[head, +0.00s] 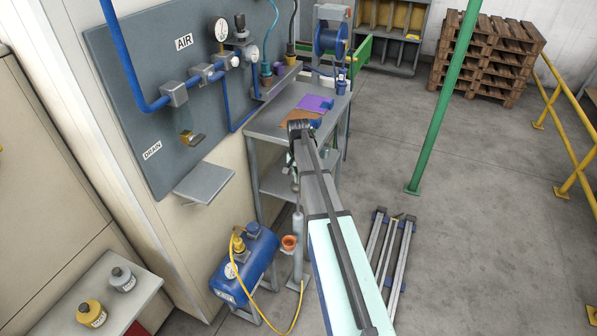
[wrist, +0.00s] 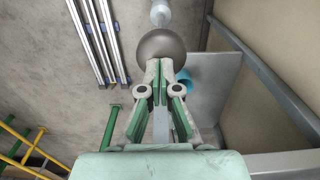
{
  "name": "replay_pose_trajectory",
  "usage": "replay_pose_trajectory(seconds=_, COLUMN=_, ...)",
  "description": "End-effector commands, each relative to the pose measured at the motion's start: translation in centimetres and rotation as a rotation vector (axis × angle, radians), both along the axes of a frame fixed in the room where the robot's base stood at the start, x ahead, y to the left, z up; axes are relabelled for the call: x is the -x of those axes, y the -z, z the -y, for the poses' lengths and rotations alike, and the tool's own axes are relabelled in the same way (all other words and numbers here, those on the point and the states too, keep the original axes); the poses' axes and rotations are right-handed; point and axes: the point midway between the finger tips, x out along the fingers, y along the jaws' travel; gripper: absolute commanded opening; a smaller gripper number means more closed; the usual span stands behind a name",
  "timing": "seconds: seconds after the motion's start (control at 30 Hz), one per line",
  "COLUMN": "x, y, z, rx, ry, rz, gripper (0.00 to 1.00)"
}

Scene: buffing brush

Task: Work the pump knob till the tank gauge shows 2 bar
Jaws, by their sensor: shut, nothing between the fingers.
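The blue tank (head: 252,262) stands on the floor at the lower middle of the head view. Its small white gauge (head: 231,270) faces me, but its needle is too small to read. The slim grey pump (head: 298,247) stands upright just right of the tank. In the wrist view, a round dark grey knob (wrist: 163,50) lies straight ahead of my gripper (wrist: 159,68). My gripper is shut and empty, its fingertips overlapping the knob's near edge in the picture; I cannot tell whether they touch.
A yellow hose (head: 287,328) loops on the floor by the tank. An orange cup-shaped thing (head: 289,242) is beside the pump. Grey rails (head: 392,250) lie right of my arm; open floor lies beyond.

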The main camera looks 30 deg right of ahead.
Motion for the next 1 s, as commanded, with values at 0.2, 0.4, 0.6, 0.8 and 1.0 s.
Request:
replay_pose_trajectory(seconds=0.2, x=0.0, y=0.2, z=0.0, rx=0.0, ry=0.0, rz=0.0, gripper=0.0)
replay_pose_trajectory(seconds=0.4, x=0.0, y=0.4, z=0.0, rx=0.0, ry=0.0, rz=0.0, gripper=0.0)
replay_pose_trajectory(seconds=0.6, x=0.0, y=3.5, z=0.0, rx=-0.001, ry=0.0, rz=-0.002, gripper=0.0)
replay_pose_trajectory(seconds=0.8, x=0.0, y=8.5, z=0.0, rx=-0.001, ry=0.0, rz=-0.003, gripper=0.0)
replay_pose_trajectory(seconds=1.0, x=0.0, y=10.0, z=0.0, rx=-0.001, ry=0.0, rz=-0.001, gripper=0.0)
